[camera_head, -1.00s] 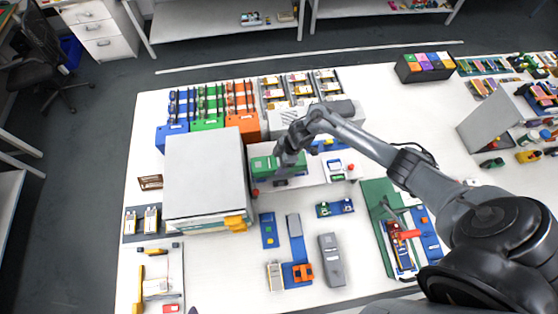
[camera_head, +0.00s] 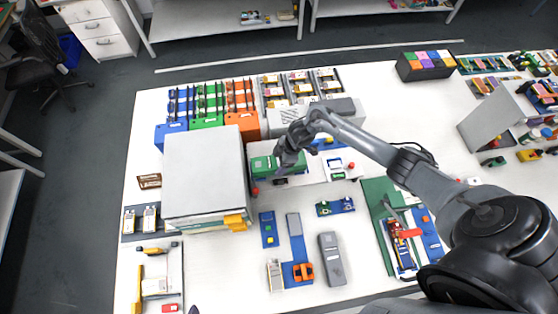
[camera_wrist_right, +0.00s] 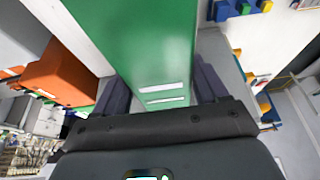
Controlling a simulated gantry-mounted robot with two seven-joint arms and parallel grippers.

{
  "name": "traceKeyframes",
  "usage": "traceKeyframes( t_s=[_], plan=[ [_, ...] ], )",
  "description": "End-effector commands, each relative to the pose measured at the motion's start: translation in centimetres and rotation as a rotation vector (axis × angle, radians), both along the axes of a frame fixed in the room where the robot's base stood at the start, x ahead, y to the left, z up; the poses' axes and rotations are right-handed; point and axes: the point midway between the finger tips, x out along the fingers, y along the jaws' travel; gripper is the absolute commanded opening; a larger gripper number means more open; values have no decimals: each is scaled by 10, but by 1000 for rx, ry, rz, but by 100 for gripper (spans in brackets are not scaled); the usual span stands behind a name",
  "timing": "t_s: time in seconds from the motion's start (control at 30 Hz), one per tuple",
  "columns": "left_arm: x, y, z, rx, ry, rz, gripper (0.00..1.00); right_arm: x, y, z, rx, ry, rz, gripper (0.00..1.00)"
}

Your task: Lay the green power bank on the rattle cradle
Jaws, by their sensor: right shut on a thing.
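The green power bank (camera_head: 263,166) is in my right gripper (camera_head: 284,165), beside the large white box and over the pale platform behind the middle of the table. In the right wrist view the green power bank (camera_wrist_right: 140,45) fills the space between the two dark fingers of the right gripper (camera_wrist_right: 150,88), which are shut on it. I cannot tell whether its underside touches the platform. I cannot make out for certain which part is the rattle cradle. My left gripper is not in view.
A large white box (camera_head: 203,175) stands just left of the power bank. Blue, green and orange racks (camera_head: 210,110) stand behind it. A grey device (camera_head: 331,259) and blue fixtures (camera_head: 268,230) lie in front.

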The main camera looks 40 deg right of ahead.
Motion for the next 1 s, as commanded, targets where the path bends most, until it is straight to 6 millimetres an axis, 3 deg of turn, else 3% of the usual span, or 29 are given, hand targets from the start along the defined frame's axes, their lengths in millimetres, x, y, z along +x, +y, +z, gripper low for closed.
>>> traceKeyframes(
  t_s=[0.5, 0.53, 0.6, 0.7, 1.0],
  plan=[
    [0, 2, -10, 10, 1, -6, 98, 1, 0, -12, 1, -2, 0, 27],
    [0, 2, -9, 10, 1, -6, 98, 1, 0, -11, 1, -2, 1, 76],
    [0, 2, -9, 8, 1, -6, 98, 1, 0, -11, 1, -2, 1, 86],
    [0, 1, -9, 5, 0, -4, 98, 1, 0, -11, 0, -1, 0, 100],
    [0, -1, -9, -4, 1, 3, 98, -1, -1, -10, 0, 0, 1, 100]
  ],
)
